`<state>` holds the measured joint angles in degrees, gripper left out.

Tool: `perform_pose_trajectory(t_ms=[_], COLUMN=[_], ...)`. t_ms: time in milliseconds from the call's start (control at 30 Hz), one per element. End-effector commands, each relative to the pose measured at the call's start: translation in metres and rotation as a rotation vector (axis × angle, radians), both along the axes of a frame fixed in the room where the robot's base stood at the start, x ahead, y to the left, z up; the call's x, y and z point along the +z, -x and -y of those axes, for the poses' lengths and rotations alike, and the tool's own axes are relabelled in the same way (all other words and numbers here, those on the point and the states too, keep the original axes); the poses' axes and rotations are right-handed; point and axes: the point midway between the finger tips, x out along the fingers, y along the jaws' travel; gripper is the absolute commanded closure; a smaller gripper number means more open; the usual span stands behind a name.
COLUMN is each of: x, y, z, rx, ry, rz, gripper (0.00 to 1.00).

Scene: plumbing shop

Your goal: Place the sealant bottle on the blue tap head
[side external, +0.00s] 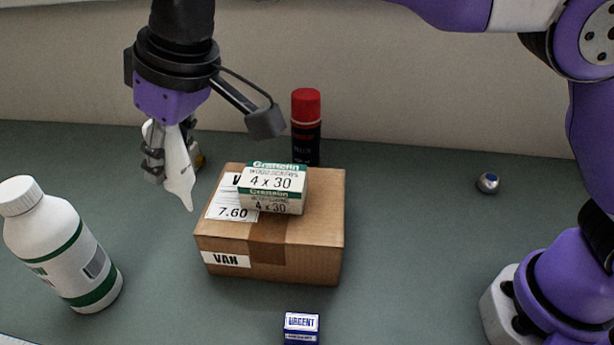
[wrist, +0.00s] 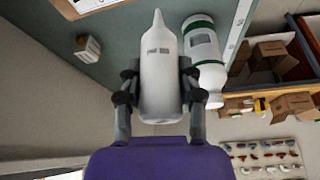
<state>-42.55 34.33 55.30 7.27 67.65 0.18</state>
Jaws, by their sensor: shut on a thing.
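The sealant bottle (side external: 177,165) is white with a long pointed nozzle. My gripper (side external: 166,165) is shut on it and holds it up left of the cardboard box, nozzle pointing down and slightly right. In the wrist view the bottle (wrist: 160,80) sits between both fingers (wrist: 158,88), nozzle pointing away from the palm. The blue tap head (side external: 488,183) is a small silver knob with a blue spot on top. It stands on the green bench at the right, well apart from my gripper. I cannot make it out in the wrist view.
A cardboard box (side external: 315,245) with a screw carton (side external: 272,188) on top and a red-capped can (side external: 306,130) behind stand between bottle and tap head. A white-and-green bottle (side external: 65,250) stands left. A blue URGENT block (side external: 301,328) is in front. The bench around the tap head is clear.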

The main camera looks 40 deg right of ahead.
Motion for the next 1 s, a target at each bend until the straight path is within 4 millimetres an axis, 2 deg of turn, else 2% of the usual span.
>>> perform_pose_trajectory(t_ms=[33,133,267,300,367,400,467,500,600,700,800,900,1000], x=[0.01,0.023,0.032,0.032,0.031,0.028,0.024,0.022,0.015,0.01,0.007,0.006,0.003], y=[-0.014,-0.034,-0.043,-0.041,-0.034,-0.027,-0.012,0.0,0.035,0.07,0.101,0.121,0.133], z=[0.024,0.076,0.155,0.181,0.219,0.243,0.278,0.3,0.347,0.38,0.4,0.411,0.419], rx=[-0.118,-0.367,-0.714,-0.831,-1.007,-1.124,-1.304,-1.425,-1.716,-1.974,-2.172,-2.304,-2.371], ry=[-0.005,-0.005,-0.003,-0.002,0.0,0.001,0.001,0.002,0.002,0.005,0.007,0.009,0.011], rz=[0.004,0.004,0.005,0.006,0.008,0.008,0.01,0.012,0.014,0.017,0.019,0.019,0.02], gripper=[1.0,1.0,1.0,1.0,1.0,1.0,1.0,1.0,1.0,1.0,1.0,1.0,1.0])
